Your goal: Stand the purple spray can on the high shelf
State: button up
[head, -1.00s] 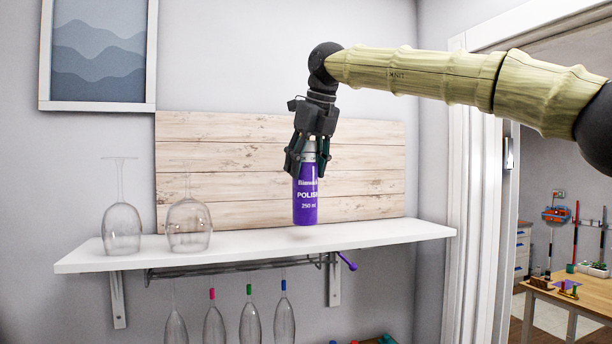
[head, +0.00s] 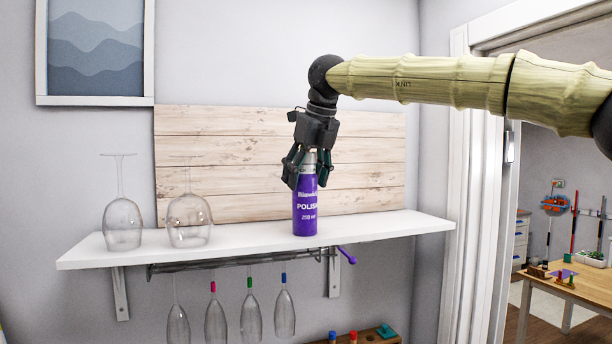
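The purple spray can (head: 306,213), with a pale top, is upright on the white high shelf (head: 385,228), right of the shelf's middle and close to its front edge. Its base appears to touch the board, with no gap visible. My gripper (head: 307,178) reaches down from above, its dark fingers shut on both sides of the can's upper part. The fingers partly cover the pale top.
Two upside-down wine glasses (head: 122,222) (head: 188,218) stand at the shelf's left. A wooden plank panel (head: 230,155) leans behind. Several glasses hang from the rack (head: 240,262) below. The shelf right of the can is clear.

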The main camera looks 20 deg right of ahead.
dwell(0.3)
jog(key=shift+r, duration=0.2)
jog(key=b+v, duration=0.3)
jog(key=v, duration=0.9)
jog(key=shift+b, duration=0.3)
